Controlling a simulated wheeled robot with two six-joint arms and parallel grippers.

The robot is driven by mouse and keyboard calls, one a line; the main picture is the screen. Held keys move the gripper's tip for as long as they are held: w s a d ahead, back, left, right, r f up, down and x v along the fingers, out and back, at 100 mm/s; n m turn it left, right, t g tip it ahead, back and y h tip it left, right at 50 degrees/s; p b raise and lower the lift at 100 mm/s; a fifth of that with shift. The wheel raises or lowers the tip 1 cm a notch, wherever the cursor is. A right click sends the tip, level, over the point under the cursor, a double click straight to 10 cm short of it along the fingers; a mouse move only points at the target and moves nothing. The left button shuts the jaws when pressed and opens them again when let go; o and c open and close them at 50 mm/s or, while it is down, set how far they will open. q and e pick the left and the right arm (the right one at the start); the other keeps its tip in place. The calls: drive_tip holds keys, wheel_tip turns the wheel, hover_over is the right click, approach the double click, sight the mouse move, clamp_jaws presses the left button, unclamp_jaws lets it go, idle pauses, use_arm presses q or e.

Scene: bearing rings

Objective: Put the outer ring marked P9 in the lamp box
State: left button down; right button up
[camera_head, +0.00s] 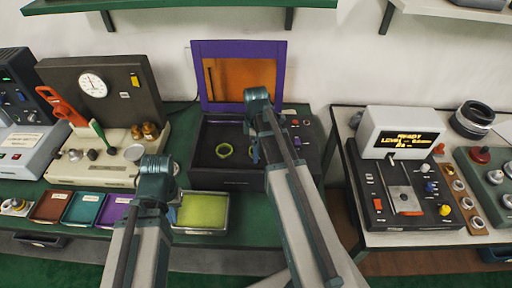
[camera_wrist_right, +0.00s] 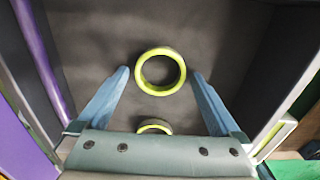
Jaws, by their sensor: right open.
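The lamp box (camera_head: 224,183) is a dark open box with a raised purple-framed orange lid (camera_head: 240,75). A yellow-green ring (camera_head: 224,158) lies on its floor, and part of a second shows beside my right gripper (camera_head: 255,152). In the right wrist view, my right gripper (camera_wrist_right: 160,73) is open and empty, with one yellow-green ring (camera_wrist_right: 139,72) between its fingertips, apart from both. The other ring (camera_wrist_right: 155,122) is partly hidden by the gripper body. No P9 mark is readable. My left gripper (camera_head: 173,212) is low beside the yellow-green tray; its fingers are mostly hidden.
A yellow-green padded tray (camera_head: 200,229) stands in front of the box. Brown, teal (camera_head: 82,208) and purple trays line the bench edge to its left. A gauge device (camera_head: 105,90) stands at left. A display device (camera_head: 400,140) is on the right table, across a gap.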

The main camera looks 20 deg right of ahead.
wheel_tip(320, 180, up, 12)
drive_tip(key=p, duration=1.2)
drive_tip(key=s+a+m, duration=0.4)
drive_tip(key=s+a, duration=0.3)
drive_tip(key=a, duration=0.3)
drive_tip(key=s+a+m+h, duration=0.1)
drive_tip(key=s+a+m, duration=0.4)
drive_tip(key=a, duration=0.6)
drive_tip(key=s, duration=0.2)
drive_tip(key=shift+s+a+r, duration=0.2)
drive_tip(key=shift+s, duration=0.2)
drive_tip(key=shift+f+b, duration=0.5)
drive_tip(key=shift+f, duration=0.1)
